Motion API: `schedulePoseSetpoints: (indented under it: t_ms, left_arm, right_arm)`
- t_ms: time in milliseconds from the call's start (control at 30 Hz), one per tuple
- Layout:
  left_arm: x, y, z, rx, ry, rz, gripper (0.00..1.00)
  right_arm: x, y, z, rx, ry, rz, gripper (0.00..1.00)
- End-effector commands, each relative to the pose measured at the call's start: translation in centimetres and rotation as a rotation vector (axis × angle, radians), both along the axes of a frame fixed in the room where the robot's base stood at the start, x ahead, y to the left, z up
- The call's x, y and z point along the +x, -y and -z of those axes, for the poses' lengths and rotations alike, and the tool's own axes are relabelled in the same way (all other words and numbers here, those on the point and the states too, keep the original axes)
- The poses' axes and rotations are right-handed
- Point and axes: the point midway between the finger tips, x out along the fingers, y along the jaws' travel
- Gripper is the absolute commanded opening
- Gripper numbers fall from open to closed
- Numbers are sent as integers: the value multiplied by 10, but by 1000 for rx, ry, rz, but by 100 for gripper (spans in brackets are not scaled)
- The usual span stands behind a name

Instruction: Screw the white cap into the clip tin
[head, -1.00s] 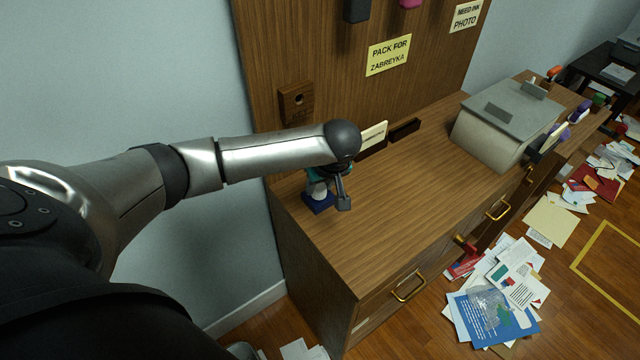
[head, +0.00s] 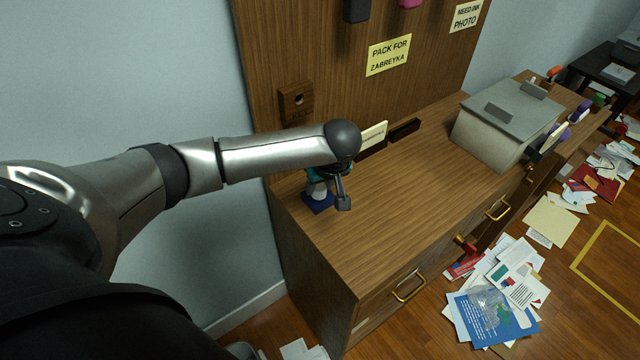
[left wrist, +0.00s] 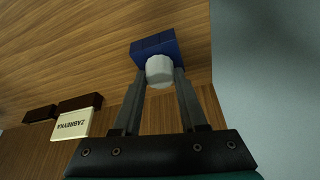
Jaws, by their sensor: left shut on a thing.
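The white cap (left wrist: 159,70) is between the fingertips of my left gripper (left wrist: 158,78) in the left wrist view. The gripper is shut on it. The blue thing under the cap (left wrist: 155,46), which looks like the clip tin, stands on the wooden cabinet top. It also shows in the head view (head: 317,203), near the cabinet's left end, below my left gripper (head: 330,195). The cap lies against the blue tin in the picture; I cannot tell whether its thread sits in the tin. My forearm hides part of this spot in the head view.
A wooden back panel (head: 340,60) rises behind the cabinet top (head: 400,180). A small cream sign (head: 374,135) and dark blocks (head: 405,129) stand near it. A grey box-like machine (head: 505,120) stands to the right. The cabinet top between is clear. Papers litter the floor.

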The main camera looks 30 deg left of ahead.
Motion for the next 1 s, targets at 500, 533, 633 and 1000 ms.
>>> schedulePoseSetpoints:
  t_ms: [500,533,633,1000]
  left_arm:
    - [-3,-4,-3,0,-4,401,0]
    - [-4,-4,-3,0,-4,433,0]
    - [-4,-4,-2,0,-2,542,0]
    - [-3,-4,0,0,1,701,0]
  right_arm:
    - [0,0,-38,0,0,0,50]
    - [0,0,-41,0,0,0,50]
    - [0,0,-47,0,0,0,50]
    - [0,0,-52,0,0,1,50]
